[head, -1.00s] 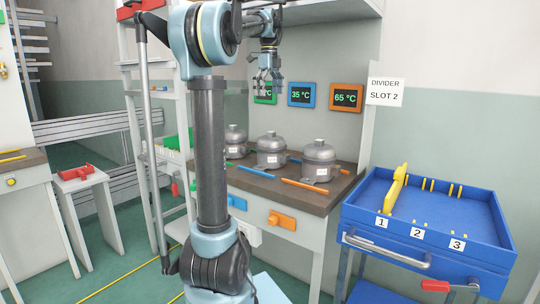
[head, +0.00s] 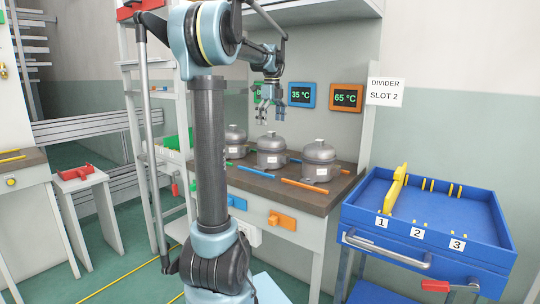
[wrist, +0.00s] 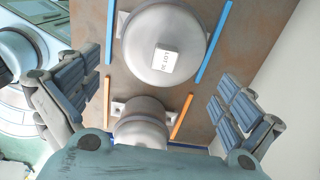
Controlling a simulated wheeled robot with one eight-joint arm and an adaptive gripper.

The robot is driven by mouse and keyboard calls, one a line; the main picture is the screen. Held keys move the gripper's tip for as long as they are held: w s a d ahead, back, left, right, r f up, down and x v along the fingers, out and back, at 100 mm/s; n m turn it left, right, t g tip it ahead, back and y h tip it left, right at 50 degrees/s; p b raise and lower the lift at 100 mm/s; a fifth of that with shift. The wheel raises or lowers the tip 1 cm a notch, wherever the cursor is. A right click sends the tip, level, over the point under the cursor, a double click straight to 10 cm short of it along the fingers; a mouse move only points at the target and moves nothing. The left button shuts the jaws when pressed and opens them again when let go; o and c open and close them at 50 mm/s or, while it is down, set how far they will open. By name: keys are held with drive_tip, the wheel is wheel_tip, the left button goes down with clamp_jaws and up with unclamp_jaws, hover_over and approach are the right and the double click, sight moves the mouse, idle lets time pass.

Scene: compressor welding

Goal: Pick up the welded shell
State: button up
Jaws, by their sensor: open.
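Three grey compressor shells with labels stand in a row on the bench: a left one (head: 235,142), a middle one (head: 270,153) and a right one (head: 318,162). I cannot tell from their look which one is welded. My gripper (head: 274,119) is open and empty, pointing down above the middle shell. In the wrist view, a shell with a white label (wrist: 165,48) lies between two blue strips, ahead of the spread fingers. Another grey body (wrist: 141,125) shows below it between orange strips, partly hidden by my gripper's housing.
The brown bench top (head: 245,178) carries coloured strips. A blue 35 °C display (head: 302,95) and an orange 65 °C display (head: 346,97) hang on the back panel. A blue tray (head: 485,215) with a yellow divider (head: 396,187) and numbered slots stands at right. An overhead shelf (head: 320,12) spans the bench.

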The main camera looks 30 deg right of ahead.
sight(271, 133)
drive_tip(key=shift+w+d+f, duration=0.1)
drive_tip(key=shift+w+f, duration=0.05)
drive_tip(key=shift+f, duration=1.2)
drive_tip(key=shift+w+d+f, duration=0.1)
drive_tip(key=shift+f, duration=1.2)
clamp_jaws()
